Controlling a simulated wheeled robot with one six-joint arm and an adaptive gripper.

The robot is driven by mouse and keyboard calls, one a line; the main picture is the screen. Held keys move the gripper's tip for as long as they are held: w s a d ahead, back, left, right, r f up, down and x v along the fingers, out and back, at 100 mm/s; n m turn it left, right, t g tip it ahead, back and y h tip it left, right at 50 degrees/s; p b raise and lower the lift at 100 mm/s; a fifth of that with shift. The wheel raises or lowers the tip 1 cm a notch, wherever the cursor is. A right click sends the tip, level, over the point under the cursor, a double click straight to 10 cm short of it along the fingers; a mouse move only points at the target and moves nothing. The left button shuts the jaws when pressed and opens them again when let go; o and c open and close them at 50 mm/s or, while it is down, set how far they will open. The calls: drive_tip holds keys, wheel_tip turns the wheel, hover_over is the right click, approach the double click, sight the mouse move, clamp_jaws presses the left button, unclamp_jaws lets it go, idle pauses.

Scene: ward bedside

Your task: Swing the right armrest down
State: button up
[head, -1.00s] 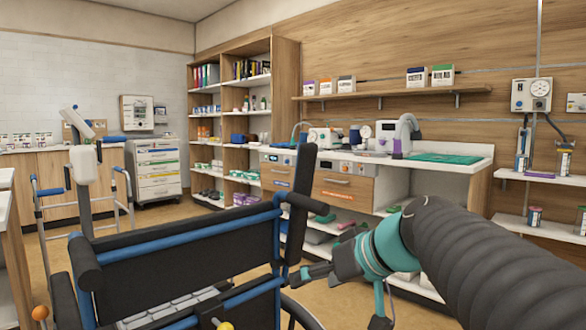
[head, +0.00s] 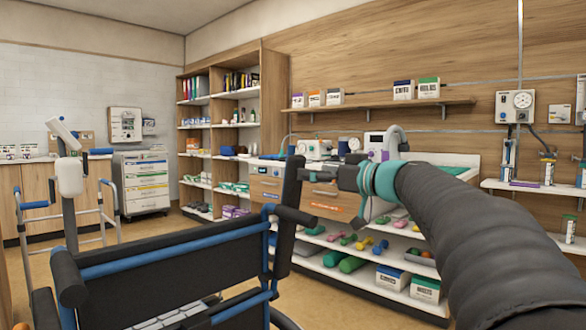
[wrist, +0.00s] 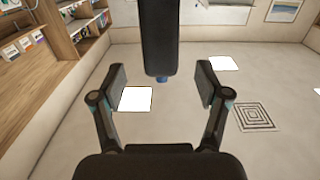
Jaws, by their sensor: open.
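The wheelchair (head: 180,262) has a dark back and blue tubes, at the lower left of the head view. Its right armrest (head: 287,220) is a dark padded bar standing nearly upright at the chair's right side. My gripper (head: 312,174) is to the right of the armrest's upper part, close to it. In the wrist view the armrest (wrist: 162,35) hangs in from the top, its end with a blue piece lying between the two spread fingers (wrist: 162,88). Gaps show on both sides there. Whether anything touches is not clear from the head view.
A walker with blue grips (head: 36,205) stands left of the chair. A low shelf unit (head: 385,268) with dumbbells and boxes is behind my arm at right. A drawer cart (head: 143,184) stands at the back. Some floor is clear between cart and chair.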

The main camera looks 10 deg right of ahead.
sight(293, 170)
drive_tip(key=p+x, duration=0.1)
drive_tip(key=x, duration=0.6)
drive_tip(key=shift+w+a, duration=0.15)
drive_tip(key=shift+w, duration=0.1)
clamp_jaws()
